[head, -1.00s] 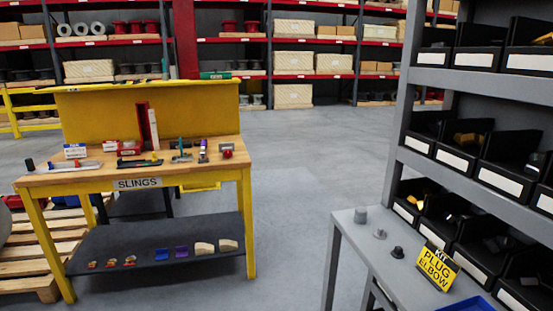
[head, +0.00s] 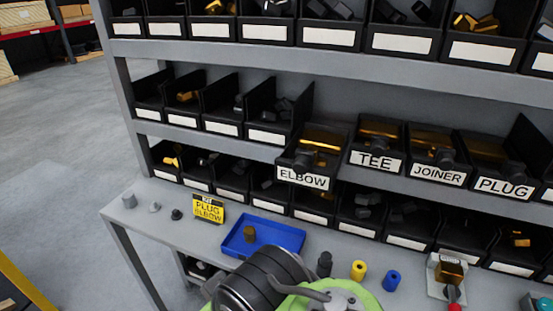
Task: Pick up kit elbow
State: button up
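A bin labelled ELBOW (head: 303,176) stands pulled forward on the middle shelf row in the head view. Dark fittings (head: 306,158) show in its mouth, with a brass-coloured area behind them; their exact shape is hard to tell. A yellow and black kit card (head: 208,209) reading KIT, PLUG, ELBOW stands on the grey bench. Beside it lies a blue tray (head: 292,238) with one small brownish piece (head: 249,233) in it.
Bins labelled TEE (head: 376,162), JOINER (head: 438,174) and PLUG (head: 503,187) stand right of the ELBOW bin. Small grey parts lie at the bench's left end.

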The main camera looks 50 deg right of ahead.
aim_at(319, 161)
jog(key=z, duration=1.6)
jog(key=k+j+z, duration=0.1)
jog(key=z, duration=0.15)
